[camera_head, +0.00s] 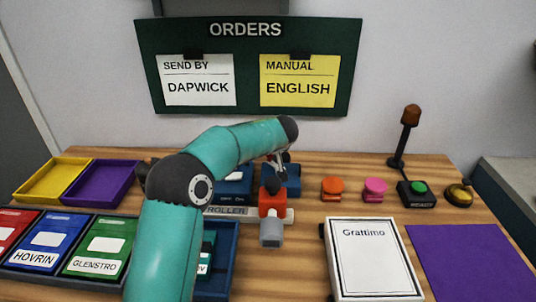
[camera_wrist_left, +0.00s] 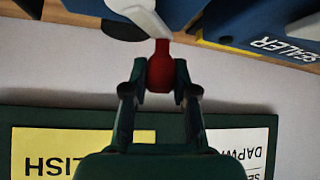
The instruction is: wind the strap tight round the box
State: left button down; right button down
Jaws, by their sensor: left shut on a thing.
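A white box (camera_head: 372,257) marked "Grattimo" lies at the front right of the bench in the head view. I cannot make out a strap on it. My left gripper (camera_head: 280,160) is at the back of the bench, apart from the box, and is partly hidden by its own arm. In the left wrist view my gripper (camera_wrist_left: 161,88) is shut on a red knob (camera_wrist_left: 160,66) at the end of a white lever (camera_wrist_left: 143,15). The lever sits by a blue machine. My right gripper is not in view.
A blue unit marked "SEALER" (camera_wrist_left: 262,33) is beside the lever. A red block (camera_head: 271,204) with a grey end stands mid-bench. Orange (camera_head: 332,188) and pink (camera_head: 375,189) round pieces and a green button (camera_head: 419,188) are behind the box. A purple mat (camera_head: 470,262) lies right.

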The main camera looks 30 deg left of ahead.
pick_arm(q)
jog(key=shift+w+d+m+t+h, duration=0.1)
jog(key=shift+w+m+t+h, duration=0.35)
jog(key=shift+m, duration=0.35)
jog(key=shift+w+d+r+m+t+h, duration=0.15)
jog(key=shift+m+t+h, duration=0.15)
jog(key=shift+m, duration=0.2)
jog(key=m+h+p, duration=0.1)
jog(key=m+p, duration=0.1)
jog(key=p, duration=0.3)
jog(key=w+d+m+t+h+p, duration=0.1)
jog(key=m+h+p, duration=0.1)
jog(key=p, duration=0.4)
jog(key=shift+w+d+r+m+h, duration=0.15)
jog(key=shift+w+m+h, duration=0.05)
jog(key=shift+m+h, duration=0.1)
jog(key=shift+f+p, duration=0.25)
jog(key=shift+p, duration=0.2)
jog(key=shift+w, duration=0.1)
jog(key=shift+d, duration=0.1)
jog(key=c, duration=0.9)
grip_release()
